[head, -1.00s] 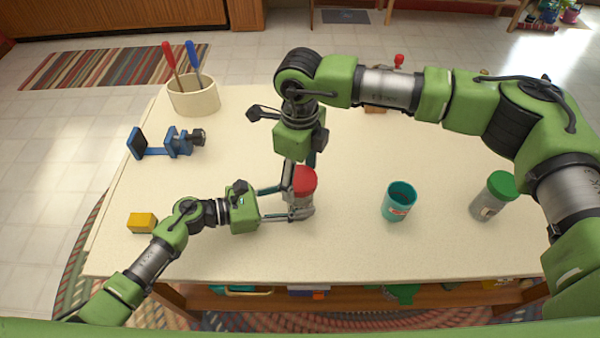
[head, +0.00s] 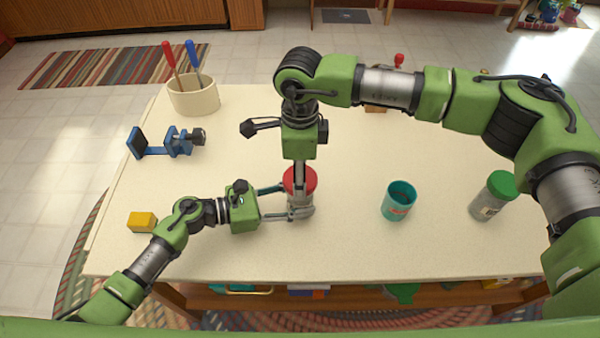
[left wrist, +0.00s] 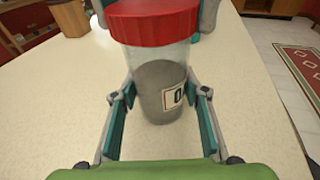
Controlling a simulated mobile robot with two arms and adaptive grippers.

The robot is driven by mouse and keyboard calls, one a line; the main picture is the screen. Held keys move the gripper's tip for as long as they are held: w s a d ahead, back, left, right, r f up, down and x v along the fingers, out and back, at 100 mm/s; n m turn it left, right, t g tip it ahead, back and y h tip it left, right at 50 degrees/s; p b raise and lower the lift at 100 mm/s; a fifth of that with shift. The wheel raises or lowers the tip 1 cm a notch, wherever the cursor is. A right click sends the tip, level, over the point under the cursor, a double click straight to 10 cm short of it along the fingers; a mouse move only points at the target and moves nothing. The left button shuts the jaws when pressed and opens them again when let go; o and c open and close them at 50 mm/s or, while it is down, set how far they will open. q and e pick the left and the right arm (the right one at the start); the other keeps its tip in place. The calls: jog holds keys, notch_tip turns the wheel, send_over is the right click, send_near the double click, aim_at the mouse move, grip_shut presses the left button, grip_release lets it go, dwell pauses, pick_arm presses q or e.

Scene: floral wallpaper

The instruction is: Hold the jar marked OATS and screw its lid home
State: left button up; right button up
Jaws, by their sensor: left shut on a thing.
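The clear jar (left wrist: 160,88) has a grey filling, a red lid (head: 299,180) and a partly visible label whose first letter looks like O. It stands upright on the table. My left gripper (head: 289,204) is shut on the jar's body from the left, with a finger on each side in the left wrist view. My right gripper (head: 300,172) points down over the lid. Its fingers flank the lid in the left wrist view, but I cannot tell whether they press on it. The lid sits level on the jar; any remaining gap is too small to tell.
A teal cup (head: 398,201) and a green-lidded jar (head: 492,197) stand to the right. A blue clamp (head: 172,144), a yellow block (head: 142,221) and a cream crock (head: 193,97) with red- and blue-handled tools stand to the left. The table (head: 350,245) is clear in front.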

jog(key=m, duration=1.2)
jog(key=shift+m, duration=0.4)
jog(key=o, duration=0.9)
jog(key=shift+c, duration=0.2)
jog(key=n, duration=1.2)
jog(key=shift+n, duration=0.4)
